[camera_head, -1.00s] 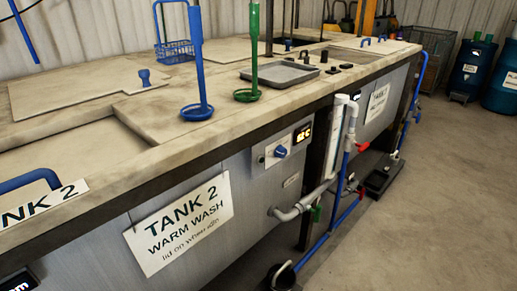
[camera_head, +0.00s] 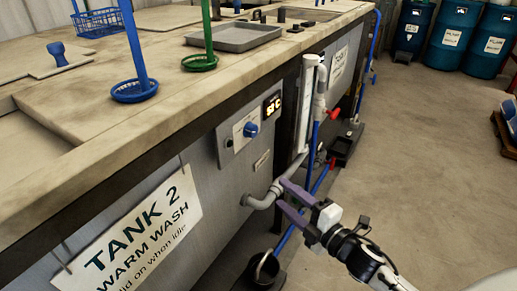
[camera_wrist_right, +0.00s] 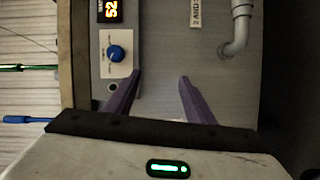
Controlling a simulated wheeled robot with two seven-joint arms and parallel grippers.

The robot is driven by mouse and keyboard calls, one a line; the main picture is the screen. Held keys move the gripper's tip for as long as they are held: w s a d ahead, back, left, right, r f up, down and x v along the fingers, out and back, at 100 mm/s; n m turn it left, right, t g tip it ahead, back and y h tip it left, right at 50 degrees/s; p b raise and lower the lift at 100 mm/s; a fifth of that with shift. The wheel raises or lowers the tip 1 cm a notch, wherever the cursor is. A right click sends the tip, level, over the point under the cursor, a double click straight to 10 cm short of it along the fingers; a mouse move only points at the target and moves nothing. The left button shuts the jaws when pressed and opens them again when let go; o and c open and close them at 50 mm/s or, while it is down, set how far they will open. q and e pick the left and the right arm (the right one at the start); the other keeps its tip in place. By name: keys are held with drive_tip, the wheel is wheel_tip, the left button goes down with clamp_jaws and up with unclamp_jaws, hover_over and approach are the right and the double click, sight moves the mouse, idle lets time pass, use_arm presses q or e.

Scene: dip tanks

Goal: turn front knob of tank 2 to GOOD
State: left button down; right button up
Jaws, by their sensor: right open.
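The front knob (camera_head: 250,130) of tank 2 is a small blue dial on a pale plate on the tank's grey front, beside a lit display (camera_head: 272,104). The TANK 2 WARM WASH sign (camera_head: 130,240) hangs to its left. In the right wrist view the knob (camera_wrist_right: 116,53) lies ahead, up and left of the fingertips. The dial's lettering is too small to read. My right gripper (camera_head: 281,192) is open and empty, with purple fingers, below and right of the knob and apart from it. Both fingers show in the right wrist view (camera_wrist_right: 160,76). My left gripper is out of view.
A grey pipe (camera_head: 262,200) and a white vertical pipe (camera_head: 307,105) with red-handled valves stand right of the knob. A dark bucket (camera_head: 262,272) is on the floor. Open floor lies right.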

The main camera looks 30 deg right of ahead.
drive_tip(key=w+d+r+n+t+y+b, duration=0.1)
drive_tip(key=w+r+n+y+b, duration=0.15)
drive_tip(key=n, duration=0.45)
drive_tip(key=w+d+r+n+y+b, duration=0.2)
drive_tip(key=w+r+n+y, duration=0.15)
drive_tip(key=n, duration=0.45)
drive_tip(key=n+g+y+b, duration=0.1)
drive_tip(key=n+g+b, duration=0.2)
drive_tip(key=n, duration=0.9)
approach(255, 131)
drive_tip(key=p+x, duration=0.1)
drive_tip(key=x, duration=0.6)
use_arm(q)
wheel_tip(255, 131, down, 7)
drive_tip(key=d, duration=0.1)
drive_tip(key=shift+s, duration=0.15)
use_arm(e)
drive_tip(key=shift+x, duration=0.8)
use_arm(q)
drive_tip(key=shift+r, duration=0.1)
use_arm(e)
drive_tip(key=shift+c, duration=0.4)
drive_tip(key=c, duration=1)
